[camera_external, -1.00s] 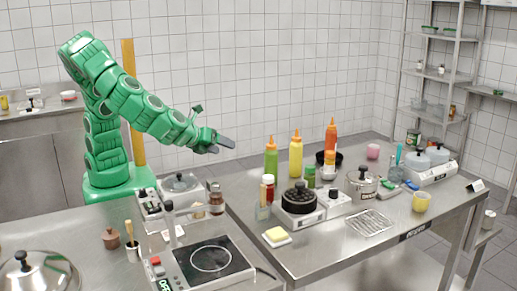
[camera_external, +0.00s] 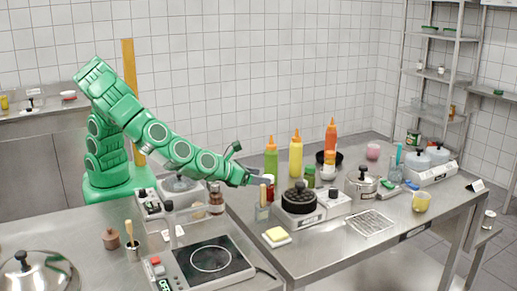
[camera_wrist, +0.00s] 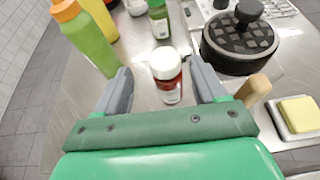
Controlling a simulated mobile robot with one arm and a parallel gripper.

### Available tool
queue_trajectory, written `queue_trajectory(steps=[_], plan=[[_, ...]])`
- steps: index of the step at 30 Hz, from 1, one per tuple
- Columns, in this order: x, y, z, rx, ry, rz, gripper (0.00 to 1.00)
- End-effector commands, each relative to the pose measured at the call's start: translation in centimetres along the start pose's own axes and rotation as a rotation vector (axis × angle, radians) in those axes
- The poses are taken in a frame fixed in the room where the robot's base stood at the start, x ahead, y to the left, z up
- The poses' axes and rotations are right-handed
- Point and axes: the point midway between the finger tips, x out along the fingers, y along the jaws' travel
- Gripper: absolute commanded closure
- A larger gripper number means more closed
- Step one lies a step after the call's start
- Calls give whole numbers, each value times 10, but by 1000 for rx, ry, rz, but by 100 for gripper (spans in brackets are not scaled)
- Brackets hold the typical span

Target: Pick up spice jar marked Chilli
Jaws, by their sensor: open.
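A small jar with a white lid and red contents (camera_wrist: 168,78) stands upright on the steel table. It carries a pale label, too small to read as Chilli. My gripper (camera_wrist: 162,74) is open, with one grey finger on each side of the jar and visible gaps to both. In the external view my gripper (camera_external: 260,180) is low at the table's left end, partly covering the red jar (camera_external: 270,192). A green-filled jar (camera_wrist: 158,20) stands beyond it in the wrist view.
Green (camera_wrist: 88,42) and yellow (camera_wrist: 102,18) squeeze bottles stand close on the left. A round black-topped appliance (camera_wrist: 240,40) is at the right, with a wooden handle end (camera_wrist: 254,90) near the right finger. A yellow sponge (camera_wrist: 298,114) lies farther right.

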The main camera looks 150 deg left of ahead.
Motion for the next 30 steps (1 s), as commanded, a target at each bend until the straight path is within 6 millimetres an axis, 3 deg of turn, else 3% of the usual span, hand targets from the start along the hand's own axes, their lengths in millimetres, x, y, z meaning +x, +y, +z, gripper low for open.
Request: queue_trajectory(steps=[8, 18, 30], plan=[[18, -1, -2, 2, 1, 2, 30], [54, -6, -3, 0, 0, 3, 30], [61, -7, -3, 0, 0, 1, 30]])
